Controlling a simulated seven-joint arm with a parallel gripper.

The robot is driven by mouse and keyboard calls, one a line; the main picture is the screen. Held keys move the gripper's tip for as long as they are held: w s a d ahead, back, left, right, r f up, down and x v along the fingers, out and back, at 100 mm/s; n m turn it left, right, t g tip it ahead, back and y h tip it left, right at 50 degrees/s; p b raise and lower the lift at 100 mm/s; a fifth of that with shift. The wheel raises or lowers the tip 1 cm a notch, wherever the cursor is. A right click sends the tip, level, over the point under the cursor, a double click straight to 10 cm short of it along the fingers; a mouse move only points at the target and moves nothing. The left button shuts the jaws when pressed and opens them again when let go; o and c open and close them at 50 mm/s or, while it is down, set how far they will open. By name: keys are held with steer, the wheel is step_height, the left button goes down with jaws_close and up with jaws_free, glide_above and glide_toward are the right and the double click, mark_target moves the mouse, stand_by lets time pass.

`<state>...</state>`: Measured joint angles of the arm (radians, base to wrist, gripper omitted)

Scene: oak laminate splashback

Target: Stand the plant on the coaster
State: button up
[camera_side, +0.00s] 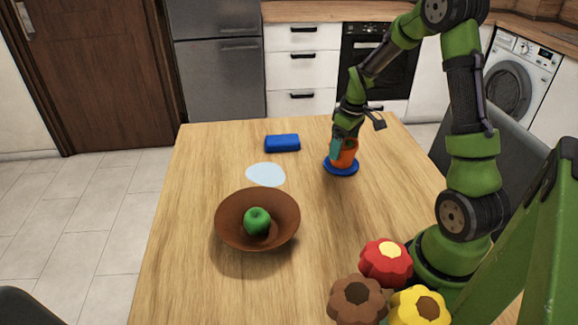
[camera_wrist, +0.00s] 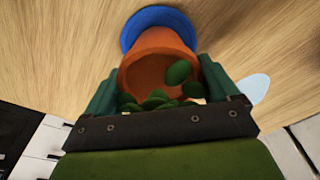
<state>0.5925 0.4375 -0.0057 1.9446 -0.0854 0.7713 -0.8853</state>
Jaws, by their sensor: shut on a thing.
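The plant is an orange pot (camera_side: 346,157) with green leaves, which show in the wrist view (camera_wrist: 160,72). It is at the blue round coaster (camera_side: 341,169), toward the right of the table. In the wrist view the coaster's blue edge (camera_wrist: 158,16) shows just beyond the pot. The pot looks upright and over the coaster; I cannot tell whether its base touches it. My gripper (camera_side: 343,148) has its fingers on both sides of the pot and is shut on it. The fingers hide part of the pot in the side view.
A brown bowl (camera_side: 231,222) holds a green apple (camera_side: 257,220). Red (camera_side: 386,262), brown (camera_side: 357,299) and yellow (camera_side: 420,307) flower-shaped things are at the near edge.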

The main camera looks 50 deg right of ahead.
steer(key=shift+f, duration=0.15)
steer(key=o, duration=1)
steer(key=shift+o, duration=0.2)
steer(key=r, duration=0.4)
steer(key=s+r, duration=0.1)
steer(key=r, duration=0.6)
steer(key=shift+s+r, duration=0.2)
steer(key=shift+r, duration=0.2)
steer(key=s+a+r+m+t, duration=0.1)
steer(key=s+a+r+t, duration=0.1)
steer(key=a, duration=0.6)
steer(key=s+a+r+m+t+y, duration=0.1)
steer(key=s+a+r+t, duration=0.1)
steer(key=a, duration=0.6)
steer(key=s+a+r+m+t+y, duration=0.1)
steer(key=s+a+r+m, duration=0.1)
steer(key=s+a, duration=0.3)
steer(key=a+r, duration=0.1)
steer(key=a, duration=0.3)
steer(key=shift+s+r+t, duration=0.4)
steer(key=shift+a, duration=0.1)
